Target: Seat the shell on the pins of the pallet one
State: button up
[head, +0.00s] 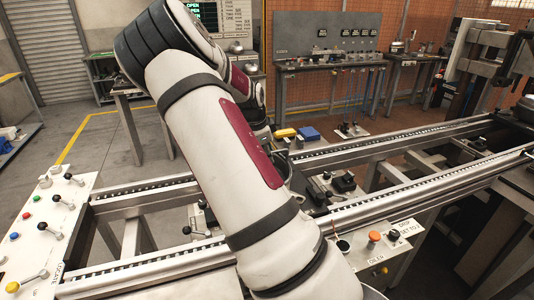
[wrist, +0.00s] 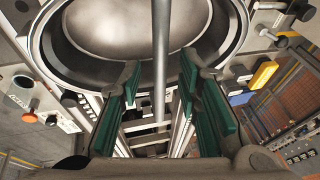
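A round grey metal shell (wrist: 70,63), shown as a wide rim around a smooth bowl-like surface, fills the top of the wrist view. My gripper (wrist: 160,68) is below it, with its two green-padded fingers spread apart. The fingertips reach the lower edge of the shell in the picture; I cannot tell whether they touch it. A thin grey rod (wrist: 160,60) runs upright between the fingers, clear of both pads. In the head view my arm hides the gripper and most of the area around it. No pallet pins can be made out, and which pallet is one cannot be told.
Two conveyor rails (head: 420,187) run across the head view. Fixtures with black knobs (head: 344,182) stand between them. A yellow block (wrist: 263,75) shows in the wrist view.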

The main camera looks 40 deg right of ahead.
jog(key=shift+s+a+f, duration=0.1)
jog(key=shift+f, duration=0.05)
jog(key=v, duration=1.2)
dwell(0.3)
jog(key=s+a+r+n+t+y, duration=0.1)
jog(key=s+a+r+n+y, duration=0.1)
jog(key=s+a+n, duration=0.35)
jog(key=s+a+r+n+y, duration=0.2)
jog(key=a+n, duration=0.1)
jog(key=a, duration=0.5)
jog(key=s+a+r+n+t+y, duration=0.1)
jog(key=s+a+r+n, duration=0.1)
jog(key=s+a+n, duration=0.35)
jog(key=s+a+r+n+t+h, duration=0.1)
jog(key=s+a+n, duration=0.8)
jog(key=s+a, duration=0.2)
jog(key=shift+s+a+r+t, duration=0.15)
jog(key=shift+s+a+t, duration=0.25)
jog(key=shift+s, duration=0.55)
jog(key=shift+d, duration=0.1)
